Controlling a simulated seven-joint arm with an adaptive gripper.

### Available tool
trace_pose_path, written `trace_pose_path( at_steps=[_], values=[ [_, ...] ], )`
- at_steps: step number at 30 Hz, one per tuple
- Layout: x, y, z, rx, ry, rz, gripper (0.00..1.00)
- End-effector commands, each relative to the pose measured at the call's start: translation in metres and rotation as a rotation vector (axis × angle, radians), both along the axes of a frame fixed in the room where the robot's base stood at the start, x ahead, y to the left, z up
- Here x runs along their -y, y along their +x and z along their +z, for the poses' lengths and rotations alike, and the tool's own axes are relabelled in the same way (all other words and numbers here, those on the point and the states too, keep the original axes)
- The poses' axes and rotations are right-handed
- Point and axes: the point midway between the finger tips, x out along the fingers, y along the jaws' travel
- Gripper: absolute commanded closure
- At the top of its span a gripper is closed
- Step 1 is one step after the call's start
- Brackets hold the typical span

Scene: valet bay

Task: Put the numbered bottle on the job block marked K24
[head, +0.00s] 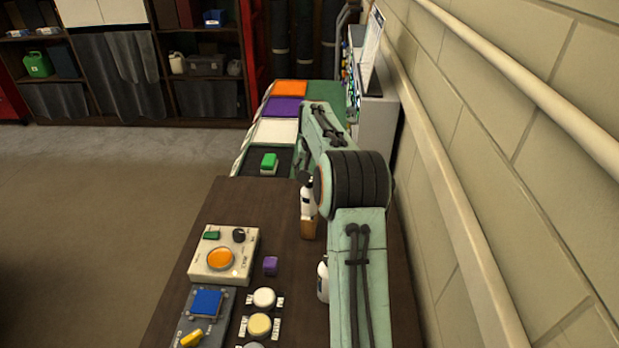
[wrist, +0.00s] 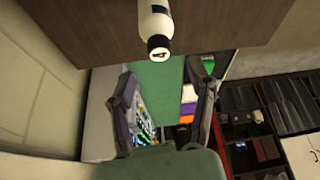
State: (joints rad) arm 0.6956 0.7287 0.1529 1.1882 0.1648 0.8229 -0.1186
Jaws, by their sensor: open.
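A white bottle with a black cap (head: 307,203) stands upright at the far part of the brown table, at a small wooden block (head: 308,230); I cannot tell whether it is on or behind the block. A second white bottle (head: 323,283) is partly hidden by my arm. In the wrist view, a white bottle with a black cap (wrist: 156,22) shows at the top, just beyond the fingertips. My gripper (wrist: 166,66) is open, with nothing between its fingers. In the head view it is mostly hidden by my arm. No number or K24 mark is readable.
A wall with rails (head: 450,190) runs close on the right.

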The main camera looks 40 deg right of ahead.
Motion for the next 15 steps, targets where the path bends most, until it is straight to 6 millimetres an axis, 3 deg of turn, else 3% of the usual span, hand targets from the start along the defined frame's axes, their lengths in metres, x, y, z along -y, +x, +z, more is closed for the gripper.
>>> trace_pose_path(
  at_steps=[6,15],
  values=[
    [-0.01,-0.014,0.042,0.0,-0.002,0.001,0.46],
    [-0.018,-0.021,0.061,-0.002,0.0,0.005,0.46]
  ],
)
